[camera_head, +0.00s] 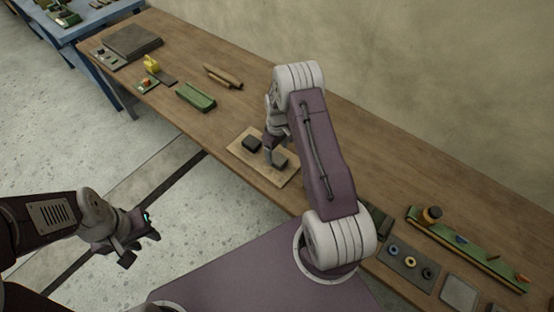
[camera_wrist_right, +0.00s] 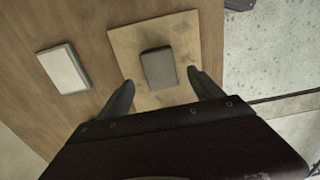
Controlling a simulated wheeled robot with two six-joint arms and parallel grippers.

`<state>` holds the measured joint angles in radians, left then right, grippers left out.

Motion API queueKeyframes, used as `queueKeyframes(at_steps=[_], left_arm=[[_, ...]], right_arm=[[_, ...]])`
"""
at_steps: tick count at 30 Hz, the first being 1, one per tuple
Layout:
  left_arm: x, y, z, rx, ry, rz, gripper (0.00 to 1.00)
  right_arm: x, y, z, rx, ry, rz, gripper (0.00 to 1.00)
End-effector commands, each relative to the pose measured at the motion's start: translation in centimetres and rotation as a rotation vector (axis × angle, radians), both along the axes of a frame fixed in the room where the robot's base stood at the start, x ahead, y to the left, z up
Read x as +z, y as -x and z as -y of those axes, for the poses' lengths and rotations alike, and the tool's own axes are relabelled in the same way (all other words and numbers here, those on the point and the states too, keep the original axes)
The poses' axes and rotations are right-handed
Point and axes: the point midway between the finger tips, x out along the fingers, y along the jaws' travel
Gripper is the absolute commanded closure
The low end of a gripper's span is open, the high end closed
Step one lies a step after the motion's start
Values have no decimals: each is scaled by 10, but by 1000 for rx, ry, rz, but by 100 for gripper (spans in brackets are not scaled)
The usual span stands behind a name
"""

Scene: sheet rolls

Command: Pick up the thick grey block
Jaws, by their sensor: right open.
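A dark grey block (camera_head: 251,143) lies on a tan board (camera_head: 243,154) on the wooden table. In the right wrist view the grey block (camera_wrist_right: 158,68) lies on the tan board (camera_wrist_right: 120,45), ahead of my fingertips and roughly in line with the gap between them. My right gripper (camera_head: 273,157) is over the board; in the wrist view the right gripper (camera_wrist_right: 165,88) has its fingers apart with nothing held. The right arm hides part of the table behind it. My left gripper (camera_head: 140,245) is over the floor, away from the table; its finger gap is unclear.
A pale flat block (camera_wrist_right: 63,68) lies beside the board. Along the table lie a green block (camera_head: 195,97), brown rolls (camera_head: 222,76) and a yellow item (camera_head: 151,64). A green rail (camera_head: 470,250) and dark tray (camera_head: 405,262) are at right.

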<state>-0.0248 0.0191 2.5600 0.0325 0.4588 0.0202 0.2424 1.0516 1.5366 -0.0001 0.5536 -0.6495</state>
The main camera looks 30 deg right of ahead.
Motion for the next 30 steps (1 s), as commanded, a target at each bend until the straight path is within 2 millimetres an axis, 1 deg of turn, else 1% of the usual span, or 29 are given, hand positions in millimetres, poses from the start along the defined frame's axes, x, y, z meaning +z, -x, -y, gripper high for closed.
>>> queueKeyframes(at_steps=[2, 6, 9, 10, 13, 17, 18, 19, 25, 26, 30], left_arm=[[2, 0, 0, 0, 0, 0, 64], [13, 0, 0, 0, 0, 0, 64], [13, 0, 0, 0, 0, 0, 64], [14, 0, 0, 0, 0, 0, 64], [13, 0, 0, 0, 0, 0, 64], [13, 0, 0, 0, 0, 0, 64], [13, 0, 0, 0, 0, 0, 64], [13, 0, 0, 0, 0, 0, 64], [13, 0, 0, 0, 0, 0, 64], [13, 0, 0, 0, 0, 0, 64], [13, 0, 0, 0, 0, 0, 64]], right_arm=[[-3, 1, 0, 0, 0, -2, 25], [-27, 4, 0, 0, -1, -5, 25], [-44, 3, 1, 0, 0, -2, 25], [-47, 3, 1, 0, -1, -1, 25], [-52, 2, 1, 0, 0, 1, 25], [-52, 2, 1, 0, 0, 1, 25], [-52, 2, 1, 0, 0, 1, 27], [-52, 2, 1, 0, 0, 1, 36], [-52, 2, 1, 0, 0, 0, 91], [-51, 2, 1, 0, 0, 1, 97], [-51, 2, 1, 0, 1, 1, 97]])
